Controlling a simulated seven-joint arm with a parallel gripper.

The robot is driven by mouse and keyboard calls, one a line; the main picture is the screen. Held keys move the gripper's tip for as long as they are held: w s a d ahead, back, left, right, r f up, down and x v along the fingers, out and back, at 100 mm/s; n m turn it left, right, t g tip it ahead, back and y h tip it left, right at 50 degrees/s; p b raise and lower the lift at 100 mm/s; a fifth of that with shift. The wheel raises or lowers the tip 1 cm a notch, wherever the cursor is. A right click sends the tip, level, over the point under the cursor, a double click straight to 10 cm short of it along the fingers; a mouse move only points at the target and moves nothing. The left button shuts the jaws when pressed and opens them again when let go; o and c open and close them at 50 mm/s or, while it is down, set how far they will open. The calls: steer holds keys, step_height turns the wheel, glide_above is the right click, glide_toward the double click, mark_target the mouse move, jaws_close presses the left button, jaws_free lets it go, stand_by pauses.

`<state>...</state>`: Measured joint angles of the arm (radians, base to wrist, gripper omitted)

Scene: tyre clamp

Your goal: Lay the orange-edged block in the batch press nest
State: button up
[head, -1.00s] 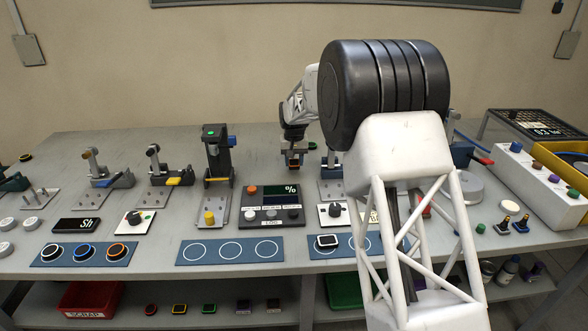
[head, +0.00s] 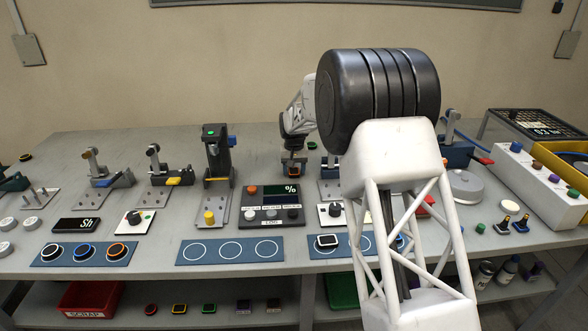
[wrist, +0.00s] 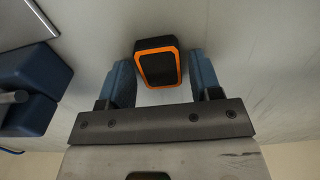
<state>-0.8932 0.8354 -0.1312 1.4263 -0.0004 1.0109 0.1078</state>
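The orange-edged block (wrist: 158,62), dark with an orange rim, shows in the wrist view between the two blue fingers of my gripper (wrist: 162,80). A narrow gap shows on the right side of the block; on the left the finger is very close to it. The fingers look open around it. In the head view my gripper (head: 293,168) is low over the bench, behind the panel with the % display, and largely hides the block. A tall dark press-like fixture (head: 216,160) stands to its left; I cannot tell whether it is the batch press, and no nest is clear.
The % panel (head: 270,208) stands in front of my gripper. Lever clamps (head: 165,172) stand to the left. A blue fixture (wrist: 30,90) is close at left in the wrist view. Blue mats (head: 230,251) with circles lie along the front edge. A white button box (head: 540,172) stands right.

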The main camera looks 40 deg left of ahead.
mark_target(294, 171)
steer(key=shift+o, duration=0.6)
steer(key=shift+r, duration=0.1)
step_height(294, 171, up, 12)
stand_by(0.4)
steer(key=shift+d+r, duration=0.1)
stand_by(0.9)
